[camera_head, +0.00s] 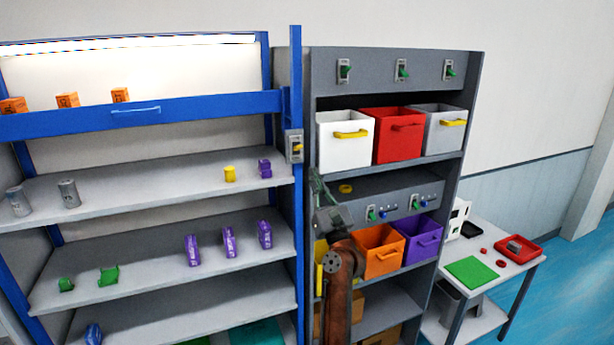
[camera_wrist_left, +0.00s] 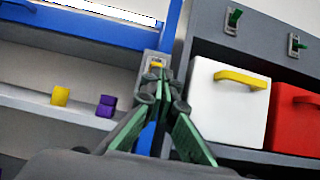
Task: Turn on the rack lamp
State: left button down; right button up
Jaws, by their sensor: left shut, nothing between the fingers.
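The blue-framed rack (camera_head: 200,107) stands at the left, with a bright white lamp strip (camera_head: 130,43) along its top. A grey switch plate with a yellow toggle (camera_head: 295,147) sits on the rack's right post. In the left wrist view the switch (camera_wrist_left: 157,62) shows just beyond the fingertips, its lower part hidden by them. My left gripper (camera_head: 317,180) is shut and empty, below and right of the switch in the head view. In the wrist view its fingertips (camera_wrist_left: 160,84) meet below the toggle; whether they touch the plate I cannot tell. My right gripper is not in view.
A grey cabinet (camera_head: 390,68) stands right of the rack with green-toggle switches on top. White (camera_head: 343,150), red (camera_head: 398,150) and grey bins sit close to my left gripper, with orange (camera_head: 377,265) and purple bins lower. A small table (camera_head: 510,285) stands at the right.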

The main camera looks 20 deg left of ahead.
pick_arm(q)
jog(key=shift+s+d+r, duration=0.25)
jog(key=shift+s+d, duration=0.6)
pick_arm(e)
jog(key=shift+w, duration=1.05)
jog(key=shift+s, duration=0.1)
